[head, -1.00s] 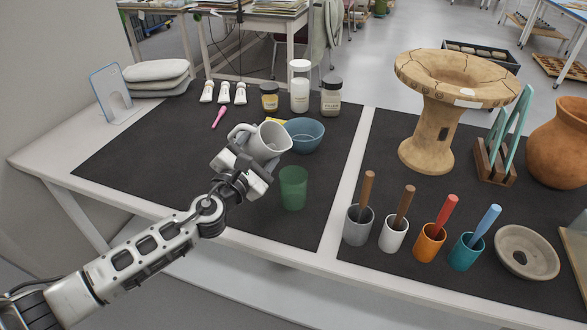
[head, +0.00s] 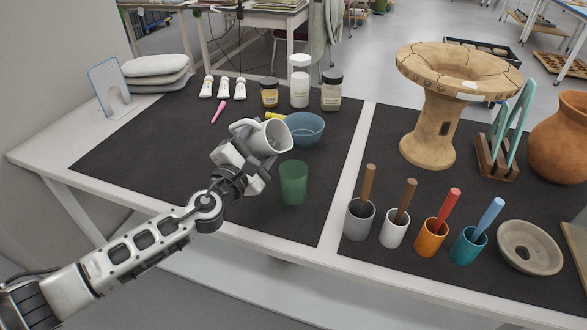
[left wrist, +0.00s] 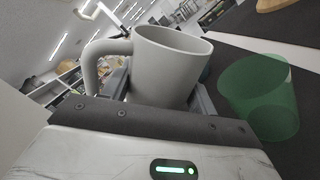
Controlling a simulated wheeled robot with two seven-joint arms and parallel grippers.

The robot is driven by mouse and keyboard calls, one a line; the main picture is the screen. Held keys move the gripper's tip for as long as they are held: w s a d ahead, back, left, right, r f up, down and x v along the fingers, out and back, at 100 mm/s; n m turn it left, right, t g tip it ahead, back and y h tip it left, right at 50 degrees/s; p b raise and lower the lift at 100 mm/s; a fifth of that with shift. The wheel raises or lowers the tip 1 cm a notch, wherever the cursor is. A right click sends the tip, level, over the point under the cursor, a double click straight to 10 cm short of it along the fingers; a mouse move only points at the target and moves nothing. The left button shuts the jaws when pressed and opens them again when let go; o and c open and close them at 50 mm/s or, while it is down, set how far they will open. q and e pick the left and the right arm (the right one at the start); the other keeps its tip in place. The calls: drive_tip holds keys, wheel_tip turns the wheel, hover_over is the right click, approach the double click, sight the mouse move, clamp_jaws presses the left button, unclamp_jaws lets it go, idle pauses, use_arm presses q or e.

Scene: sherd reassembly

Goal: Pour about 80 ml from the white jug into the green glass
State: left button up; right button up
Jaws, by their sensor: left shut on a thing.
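The white jug (head: 265,138) is held in the air by my left gripper (head: 243,152), which is shut on it. The jug is tilted, its mouth facing right and somewhat toward me, above and to the left of the green glass (head: 293,184). The green glass stands upright on the dark mat and is see-through; I see no liquid in it. In the left wrist view the jug (left wrist: 168,68) sits between the fingers with its handle on the left, and the green glass (left wrist: 262,98) is to its right, apart from it. My right gripper is not in view.
A blue bowl (head: 304,129) stands just behind the glass. Jars (head: 299,88) and tubes (head: 223,88) line the back. Several cups with tools (head: 394,228), a grey dish (head: 529,248) and a cracked clay stand (head: 432,130) are on the right. The left mat is largely clear.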

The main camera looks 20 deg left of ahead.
use_arm(q)
drive_tip(key=shift+f+m+b, duration=0.2)
drive_tip(key=shift+m+b, duration=0.25)
drive_tip(key=shift+m, duration=0.35)
idle(0.4)
drive_tip(key=shift+s+r+m, duration=0.1)
drive_tip(key=shift+s+m, duration=0.1)
drive_tip(key=shift+m, duration=0.1)
idle(0.5)
drive_tip(key=shift+d+r+m+p, duration=0.1)
drive_tip(key=shift+r+m+p, duration=0.25)
drive_tip(key=shift+m, duration=0.35)
idle(0.7)
drive_tip(key=shift+s+d+f+m+h, duration=0.2)
drive_tip(key=shift+s+f+m+h, duration=0.15)
drive_tip(key=shift+m, duration=0.35)
idle(0.4)
